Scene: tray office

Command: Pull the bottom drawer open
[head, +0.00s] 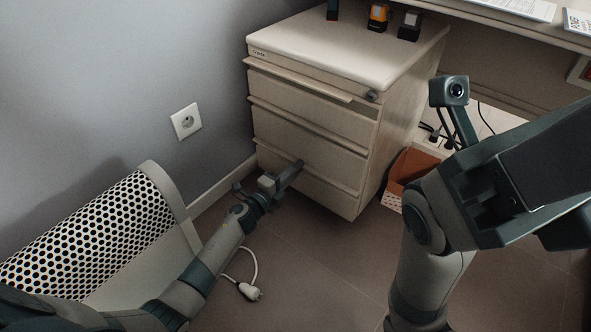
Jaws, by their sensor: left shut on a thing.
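The bottom drawer (330,195) is the lowest front of a cream drawer cabinet (400,120) standing against the grey wall. Its front looks about in line with the drawers above; I see no clear gap at its top edge. My left gripper (289,177) reaches in from the lower left and is shut on the lip along the top of the bottom drawer. The gripper hides part of that lip. My right arm fills the right side of the head view; its fingers do not show.
A perforated white bin-like object (90,235) stands at the lower left. A white plug and cable (250,291) lie on the floor near my left arm. An orange-brown box (408,168) is right of the cabinet, under the desk (520,30). Floor before the cabinet (310,270) is clear.

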